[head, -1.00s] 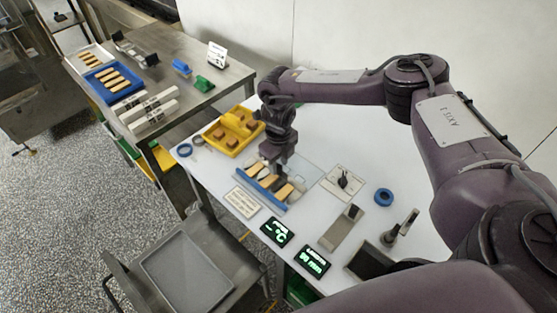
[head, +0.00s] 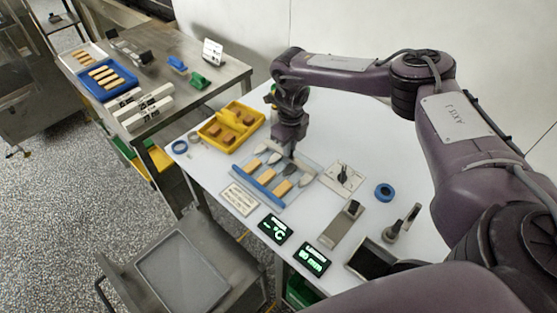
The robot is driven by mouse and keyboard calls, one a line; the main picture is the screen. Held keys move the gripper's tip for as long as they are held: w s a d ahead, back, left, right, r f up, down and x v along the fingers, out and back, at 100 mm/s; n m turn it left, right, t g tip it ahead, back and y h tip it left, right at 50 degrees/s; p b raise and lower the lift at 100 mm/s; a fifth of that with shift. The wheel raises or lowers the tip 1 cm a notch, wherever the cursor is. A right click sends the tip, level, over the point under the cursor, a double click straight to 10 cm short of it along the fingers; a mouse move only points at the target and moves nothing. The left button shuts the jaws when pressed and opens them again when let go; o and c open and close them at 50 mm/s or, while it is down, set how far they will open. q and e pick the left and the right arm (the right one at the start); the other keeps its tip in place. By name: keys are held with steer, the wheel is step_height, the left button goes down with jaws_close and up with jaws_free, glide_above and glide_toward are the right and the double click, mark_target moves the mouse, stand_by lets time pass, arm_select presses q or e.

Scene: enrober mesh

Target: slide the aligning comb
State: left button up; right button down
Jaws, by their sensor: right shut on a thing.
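My right gripper (head: 290,141) points down at the far side of a low plate (head: 294,199) on the white table. It is shut on what seems to be the aligning comb, though the grip itself is mostly hidden by the gripper. Pale grey pointed pieces (head: 305,158) show beside and below the gripper. Tan bars (head: 281,188) and a dark grey piece (head: 290,170) lie on the plate in front of it. A blue strip (head: 258,188) runs along the plate's near edge. My left gripper is out of view.
A yellow tray (head: 231,127) with brown blocks stands left of the plate. A white plate with a black knob (head: 344,176) and a blue ring (head: 384,191) lie to the right. A small sign (head: 239,198) and two displays (head: 276,228) sit in front.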

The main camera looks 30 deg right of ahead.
steer(key=shift+w+d+f, duration=0.1)
steer(key=shift+w+d, duration=0.25)
steer(key=shift+d, duration=0.6)
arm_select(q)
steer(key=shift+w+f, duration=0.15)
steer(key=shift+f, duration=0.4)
arm_select(e)
steer(key=shift+r, duration=0.3)
steer(key=c, duration=1.4)
jaws_free()
steer(key=shift+d+f, duration=0.1)
steer(key=shift+f, duration=0.05)
steer(key=shift+c, duration=0.2)
steer(key=shift+w+r+b, duration=0.1)
steer(key=shift+r+b, duration=0.25)
steer(key=shift+r, duration=0.1)
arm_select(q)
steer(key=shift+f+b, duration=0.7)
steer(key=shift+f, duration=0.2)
arm_select(e)
step_height(320, 180, up, 7)
